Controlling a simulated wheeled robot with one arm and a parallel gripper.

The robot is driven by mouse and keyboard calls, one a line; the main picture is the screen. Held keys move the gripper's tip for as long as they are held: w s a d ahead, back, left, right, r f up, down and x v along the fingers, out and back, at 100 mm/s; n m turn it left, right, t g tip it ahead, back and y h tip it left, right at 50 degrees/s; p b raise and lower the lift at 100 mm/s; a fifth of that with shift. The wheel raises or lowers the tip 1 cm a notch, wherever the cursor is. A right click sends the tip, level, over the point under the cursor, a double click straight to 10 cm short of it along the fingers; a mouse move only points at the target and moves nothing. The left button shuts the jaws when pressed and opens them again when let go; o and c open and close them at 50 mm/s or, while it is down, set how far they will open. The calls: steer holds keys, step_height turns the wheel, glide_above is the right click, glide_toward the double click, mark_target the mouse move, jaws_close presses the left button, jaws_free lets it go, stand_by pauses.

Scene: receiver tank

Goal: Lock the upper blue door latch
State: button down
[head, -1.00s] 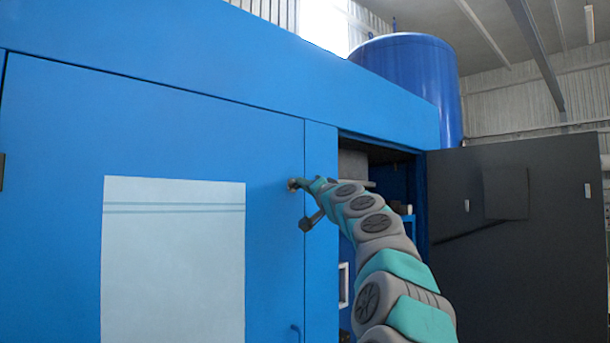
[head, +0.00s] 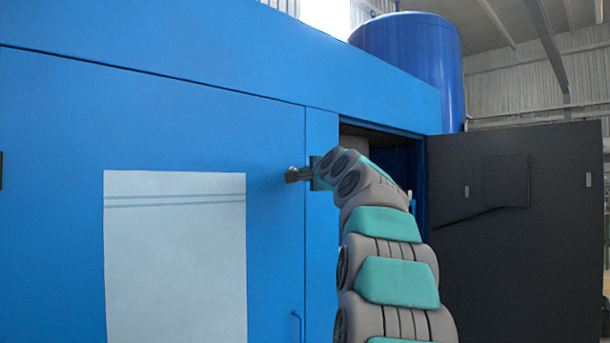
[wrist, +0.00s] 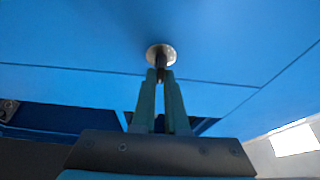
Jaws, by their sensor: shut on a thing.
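The upper latch (wrist: 161,51) shows in the wrist view as a round metal disc with a dark stem on the blue door (wrist: 80,35). My gripper (wrist: 160,76) has its two green fingers closed together on that stem. In the head view, my arm reaches up to the closed blue door (head: 60,200), and my gripper (head: 305,174) is at the door's right edge, high up. The latch is mostly hidden there by my gripper and wrist.
A white panel (head: 175,260) is on the blue door, and a small handle (head: 296,326) sits low near its right edge. To the right is an open compartment with a dark open door (head: 520,230). A blue tank (head: 410,65) stands behind.

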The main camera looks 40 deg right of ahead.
stand_by(0.4)
steer(key=c, duration=0.9)
jaws_free()
steer(key=shift+c, duration=0.2)
steer(key=shift+s, duration=0.1)
steer(key=b+v, duration=0.1)
steer(key=v, duration=0.6)
steer(key=shift+s, duration=0.25)
steer(key=shift+a+r, duration=0.1)
